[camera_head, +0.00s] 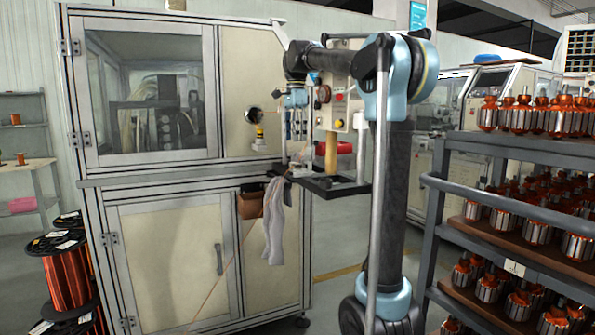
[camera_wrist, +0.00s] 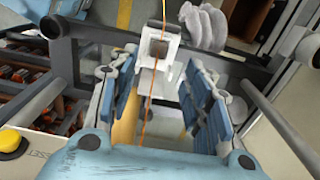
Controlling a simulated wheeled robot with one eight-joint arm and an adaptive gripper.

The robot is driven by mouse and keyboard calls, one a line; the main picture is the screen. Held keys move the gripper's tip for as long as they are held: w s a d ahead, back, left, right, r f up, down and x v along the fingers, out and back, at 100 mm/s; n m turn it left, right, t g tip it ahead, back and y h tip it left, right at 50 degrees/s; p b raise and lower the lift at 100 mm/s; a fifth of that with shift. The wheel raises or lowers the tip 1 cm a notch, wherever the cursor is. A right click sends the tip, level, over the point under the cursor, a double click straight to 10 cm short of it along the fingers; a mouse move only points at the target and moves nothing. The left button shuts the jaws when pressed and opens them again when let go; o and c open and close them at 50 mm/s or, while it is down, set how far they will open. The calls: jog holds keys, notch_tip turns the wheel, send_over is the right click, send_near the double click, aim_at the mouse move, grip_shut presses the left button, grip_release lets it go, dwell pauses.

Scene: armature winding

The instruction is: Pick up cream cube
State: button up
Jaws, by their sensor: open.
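My gripper (camera_head: 296,103) is beside the winding machine's front, above a small black tray (camera_head: 340,190). In the wrist view its two blue-padded fingers (camera_wrist: 157,85) are spread apart, with nothing held between them. I cannot make out a clear cream cube in either view. A white block-like fixture (camera_wrist: 143,57) with a dark square opening lies beyond the fingers in the wrist view. An orange wire runs down across it. A tan upright post (camera_head: 331,152) stands at the tray, to the right of my gripper in the head view.
The cream machine cabinet (camera_head: 165,255) fills the left and centre. A grey cloth (camera_head: 273,225) hangs at its edge beside a brown box (camera_head: 250,202). A rack (camera_head: 480,190) of copper armatures stands at right. Wire spools (camera_head: 68,280) are at far left.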

aim_at(297, 167)
jog(key=shift+a+f, duration=0.1)
jog(key=shift+f, duration=5.05)
jog(key=c, duration=0.7)
